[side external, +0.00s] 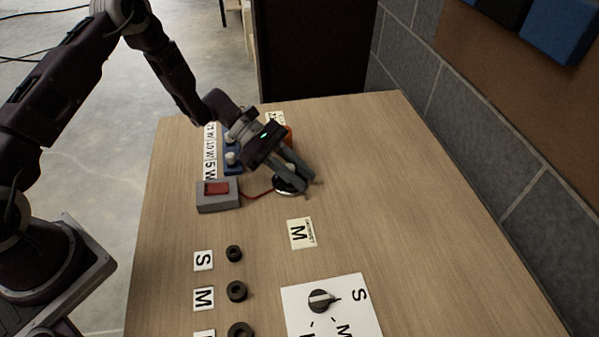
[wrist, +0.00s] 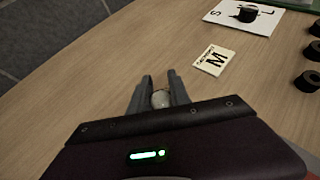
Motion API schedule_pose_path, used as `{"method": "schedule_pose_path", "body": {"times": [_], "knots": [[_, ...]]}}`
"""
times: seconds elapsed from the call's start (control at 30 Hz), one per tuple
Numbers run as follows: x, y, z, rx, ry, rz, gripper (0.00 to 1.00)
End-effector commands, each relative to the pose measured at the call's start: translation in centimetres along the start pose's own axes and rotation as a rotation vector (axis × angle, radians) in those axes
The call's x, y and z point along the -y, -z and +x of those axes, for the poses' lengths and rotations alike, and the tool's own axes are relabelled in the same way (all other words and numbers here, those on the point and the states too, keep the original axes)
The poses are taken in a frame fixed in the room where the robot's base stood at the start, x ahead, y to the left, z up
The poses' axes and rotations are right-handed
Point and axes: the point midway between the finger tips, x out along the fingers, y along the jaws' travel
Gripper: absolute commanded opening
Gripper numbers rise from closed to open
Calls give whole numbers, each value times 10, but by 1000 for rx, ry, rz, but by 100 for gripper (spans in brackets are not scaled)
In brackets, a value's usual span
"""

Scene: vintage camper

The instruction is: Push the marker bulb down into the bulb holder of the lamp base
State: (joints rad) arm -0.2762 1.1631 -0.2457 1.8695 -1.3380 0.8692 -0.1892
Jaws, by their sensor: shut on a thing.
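My gripper (side external: 309,185) is tilted down over the lamp base (side external: 285,187), a dark and pale round piece on the table. In the wrist view my gripper (wrist: 160,76) has its two grey fingers on either side of a pale round bulb (wrist: 161,98) and is shut on it. In the side view the fingers cover most of the bulb and the lamp base. I cannot tell how far the bulb sits in the holder, which is hidden.
A red wire runs from the lamp base to a grey box with a red switch (side external: 216,188). A blue holder with pale bulbs (side external: 232,158) stands behind it. An M card (side external: 301,233), black rings (side external: 237,291) and a dial sheet (side external: 332,308) lie in front. The table's right side is clear.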

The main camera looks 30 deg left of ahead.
Motion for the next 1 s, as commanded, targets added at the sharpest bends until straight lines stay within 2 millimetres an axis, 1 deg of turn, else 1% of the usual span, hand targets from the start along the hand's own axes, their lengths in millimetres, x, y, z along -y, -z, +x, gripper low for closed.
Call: {"method": "schedule_pose_path", "body": {"times": [0.33,0.37,0.4,0.47,0.77,0.87,1.0], "knots": [[0,2,1,-1,0,0,0],[0,2,1,-1,0,0,29],[0,2,1,-1,0,0,37],[0,2,1,0,0,0,48],[0,2,-1,-1,-1,0,48],[-1,2,-16,-1,-5,0,48],[-1,2,-46,-2,-5,1,48]]}}
